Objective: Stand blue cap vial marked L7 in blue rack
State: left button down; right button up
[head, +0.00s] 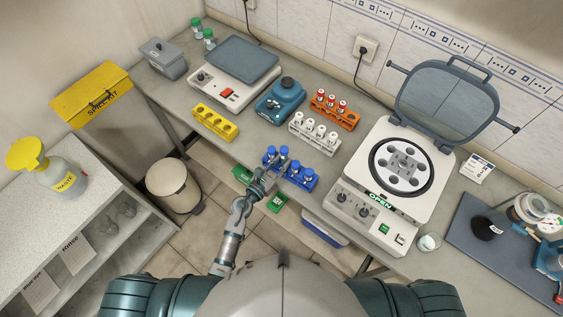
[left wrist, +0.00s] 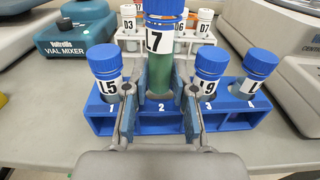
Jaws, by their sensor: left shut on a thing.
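The vial marked L7 (left wrist: 158,45) has a blue cap and green contents. My left gripper (left wrist: 160,100) is shut on it and holds it upright over position 2 of the blue rack (left wrist: 240,118). Its cap stands well above the neighbouring caps; whether its base is inside the hole I cannot tell. The vial L5 (left wrist: 105,75) stands at position 1, a vial ending in 9 (left wrist: 208,75) at 3, and another blue cap vial (left wrist: 257,75) at 4. In the head view, the left gripper (head: 272,173) is at the blue rack (head: 304,184). My right gripper is out of view.
Behind the blue rack are a white rack (head: 315,139) of white cap vials and an orange rack (head: 334,111) of red cap vials. A yellow rack (head: 215,123) lies left, the vial mixer (head: 281,101) behind, and an open-lidded centrifuge (head: 390,185) right.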

aim_at(282, 154)
pick_arm(q)
jog(key=shift+f, duration=0.15)
jog(key=shift+f+b, duration=0.45)
jog(key=shift+b, duration=0.1)
jog(key=c, duration=0.9)
grip_release()
jog(key=shift+o, duration=0.2)
notch_tip(282, 154, up, 7)
jog(key=p, duration=0.7)
jog(key=shift+s+f, duration=0.1)
